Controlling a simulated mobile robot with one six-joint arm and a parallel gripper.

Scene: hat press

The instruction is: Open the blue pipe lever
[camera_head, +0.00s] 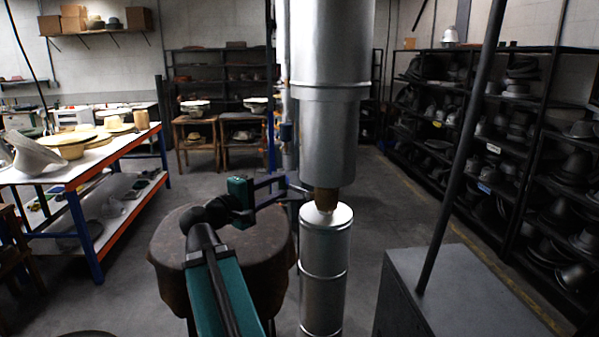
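A thin grey vertical pipe (289,104) stands just left of the large metal cylinder. A small blue part (286,132) sits on it and looks like the blue lever; its exact shape and position are too small to tell. My gripper (294,186) is in front of and below the blue part, reaching right toward the pipe. Its two dark fingers are spread apart, with nothing seen between them. From this view I cannot tell how far the fingers are from the pipe. No contact with the blue part shows.
A large metal cylinder (325,120) stands close right of my gripper, above a smaller canister (325,260). A dark round block (170,252) lies below my arm. A grey box (455,295) with a slanted rod is at right. A hat table (95,165) stands left.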

